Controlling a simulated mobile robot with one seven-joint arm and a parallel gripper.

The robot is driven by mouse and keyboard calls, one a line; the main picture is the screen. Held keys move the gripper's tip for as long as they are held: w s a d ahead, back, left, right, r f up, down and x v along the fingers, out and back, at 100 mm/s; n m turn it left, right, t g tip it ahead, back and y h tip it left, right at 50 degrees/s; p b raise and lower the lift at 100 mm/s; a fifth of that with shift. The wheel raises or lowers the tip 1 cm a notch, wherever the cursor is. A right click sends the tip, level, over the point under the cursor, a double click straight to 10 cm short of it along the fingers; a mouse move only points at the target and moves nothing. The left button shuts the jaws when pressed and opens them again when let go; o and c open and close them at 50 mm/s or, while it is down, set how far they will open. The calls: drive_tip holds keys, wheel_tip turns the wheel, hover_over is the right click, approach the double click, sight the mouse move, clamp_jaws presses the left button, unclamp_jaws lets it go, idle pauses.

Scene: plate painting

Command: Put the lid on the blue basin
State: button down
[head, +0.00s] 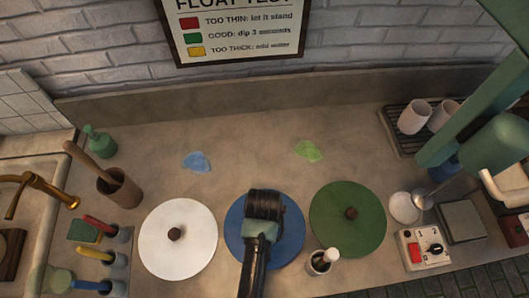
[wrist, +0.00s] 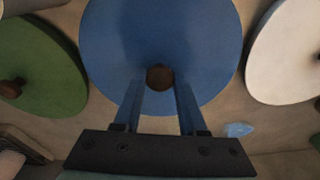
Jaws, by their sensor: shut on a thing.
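A round blue lid (head: 291,232) lies in the middle of the counter, between a white lid and a green lid. It also fills the upper middle of the wrist view (wrist: 160,35). My gripper (wrist: 158,86) is shut on the lid's brown knob (wrist: 159,73), with one blue finger on each side. In the head view my dark hand covers the lid's middle and hides the knob. The blue basin is not visible; the lid hides whatever is below it, and I cannot tell whether the lid touches a rim.
The white lid (head: 190,249) is close on the left and the green lid (head: 358,232) close on the right, both with brown knobs. A small cup with a white-topped tool (head: 322,262) stands in front, right of my arm. Blue (head: 197,162) and green (head: 308,150) patches mark the clear counter behind.

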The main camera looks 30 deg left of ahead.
drive_tip(key=shift+f, duration=0.1)
idle(0.3)
unclamp_jaws()
idle(0.4)
drive_tip(key=shift+r+p, duration=3.55)
drive_tip(key=shift+p, duration=0.4)
